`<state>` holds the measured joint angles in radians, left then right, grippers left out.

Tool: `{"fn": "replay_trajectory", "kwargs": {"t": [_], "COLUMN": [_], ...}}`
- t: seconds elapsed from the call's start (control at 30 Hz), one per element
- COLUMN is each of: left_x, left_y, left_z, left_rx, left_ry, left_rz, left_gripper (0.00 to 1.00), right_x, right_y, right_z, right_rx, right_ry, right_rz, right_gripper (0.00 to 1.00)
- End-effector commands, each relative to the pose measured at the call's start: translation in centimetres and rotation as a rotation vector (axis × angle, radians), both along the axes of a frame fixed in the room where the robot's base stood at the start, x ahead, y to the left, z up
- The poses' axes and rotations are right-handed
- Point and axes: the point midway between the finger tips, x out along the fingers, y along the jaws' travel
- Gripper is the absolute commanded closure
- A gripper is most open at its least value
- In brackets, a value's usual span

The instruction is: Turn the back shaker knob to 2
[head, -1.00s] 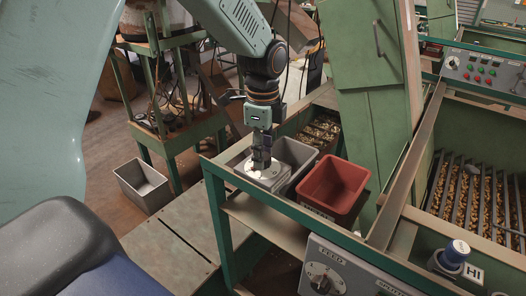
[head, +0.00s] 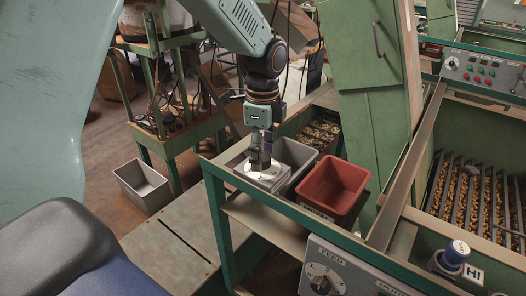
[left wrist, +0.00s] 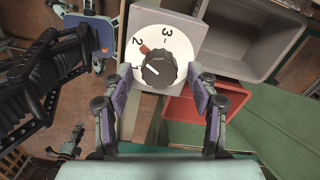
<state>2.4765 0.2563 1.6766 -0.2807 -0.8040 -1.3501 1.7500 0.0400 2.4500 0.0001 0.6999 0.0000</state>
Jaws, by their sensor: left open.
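The back shaker knob (left wrist: 165,69) is black and round, on a white dial (left wrist: 160,52) marked 1, 2 and 3. A brown mark lies on the dial by the 2. The dial sits on a grey box (head: 268,180) at the bench's back corner. My left gripper (head: 260,162) points down over it. In the left wrist view its fingers (left wrist: 160,76) are open, one on each side of the knob, with gaps. In the head view the fingers largely hide the knob. My right gripper is out of view.
A grey bin (head: 297,155) and a red bin (head: 334,186) stand right beside the box. A front panel with a FEED dial (head: 325,279) and a blue knob (head: 456,252) are nearer. Another grey bin (head: 144,184) stands on the floor.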

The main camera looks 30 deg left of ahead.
Motion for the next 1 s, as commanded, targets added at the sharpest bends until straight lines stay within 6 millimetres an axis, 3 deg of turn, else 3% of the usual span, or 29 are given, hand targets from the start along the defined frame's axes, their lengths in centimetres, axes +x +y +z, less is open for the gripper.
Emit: {"fn": "replay_trajectory", "kwargs": {"t": [0.6,1.0], "left_x": [0.1,0.0], "left_y": [0.0,0.0], "left_z": [10.6,11.8], "left_rx": [0.001,0.0], "left_ry": [-0.005,-0.002], "left_rz": [0.0,0.0], "left_gripper": [0.41,0.41], "right_x": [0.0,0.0], "right_y": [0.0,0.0], "right_z": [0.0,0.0], "right_rx": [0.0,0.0], "right_ry": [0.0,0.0], "right_rz": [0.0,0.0], "right_gripper": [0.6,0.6]}}
